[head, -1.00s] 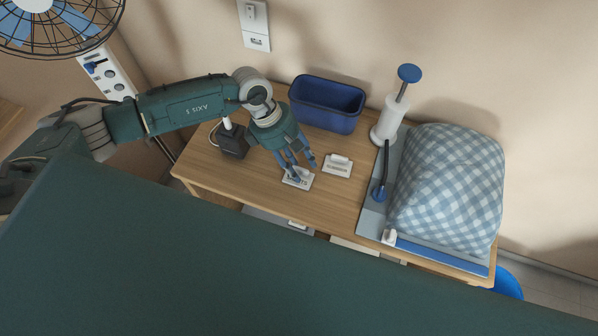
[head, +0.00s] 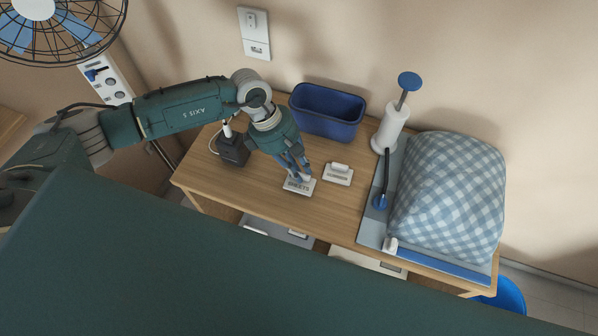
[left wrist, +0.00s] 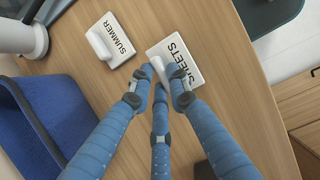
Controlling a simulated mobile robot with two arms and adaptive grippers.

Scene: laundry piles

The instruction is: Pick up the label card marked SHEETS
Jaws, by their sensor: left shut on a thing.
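The white label card marked SHEETS (head: 297,187) lies on the wooden table near its front left part. It shows larger in the left wrist view (left wrist: 194,60), with its black lettering readable and a raised white grip on top. My left gripper (head: 303,176) is above the card, its blue fingers closed on that grip, as the left wrist view also shows (left wrist: 166,82). The fingers hide part of the grip. The card appears to rest on the tabletop. My right gripper is not in view.
A similar card marked SUMMER (left wrist: 110,42) lies close beside it. A blue bin (head: 327,112), a white pump-like stand (head: 389,130) and a checked cloth bundle (head: 447,198) stand on the table (head: 330,214). A dark box (head: 232,149) is left of my gripper.

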